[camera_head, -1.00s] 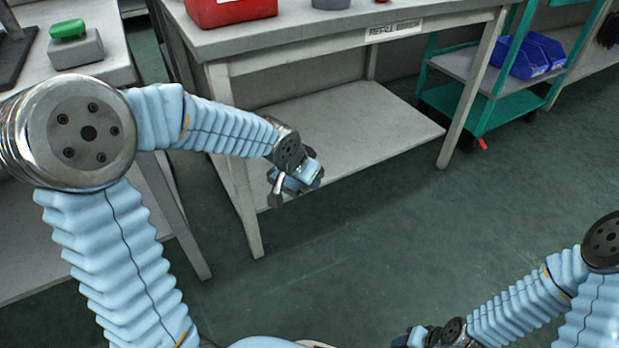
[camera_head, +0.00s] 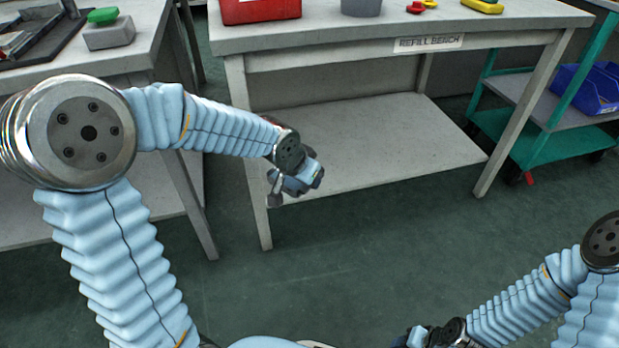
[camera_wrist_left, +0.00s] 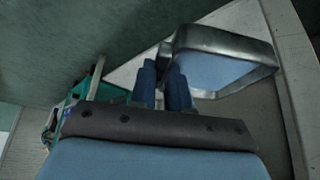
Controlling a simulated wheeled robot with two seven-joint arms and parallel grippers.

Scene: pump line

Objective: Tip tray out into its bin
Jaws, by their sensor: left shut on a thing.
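My left gripper (camera_head: 296,180) hangs in front of the refill bench, below its top. In the left wrist view its two dark blue fingers (camera_wrist_left: 160,88) are close together at the edge of a shiny metal tray (camera_wrist_left: 225,42). The gripper is shut on the tray. The tray has a raised rim and a pale blue inner face; I cannot make out any contents. In the head view the tray is hard to tell from the gripper. My right gripper (camera_head: 418,337) is at the bottom edge, partly cut off; its jaws do not show clearly. I cannot tell which container is the tray's bin.
The refill bench (camera_head: 330,42) carries a red container (camera_head: 260,10), a grey round pot (camera_head: 361,6) and small red and yellow parts. A green cart (camera_head: 560,140) with blue bins (camera_head: 590,88) stands right. Another table (camera_head: 135,60) is left. Floor ahead is clear.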

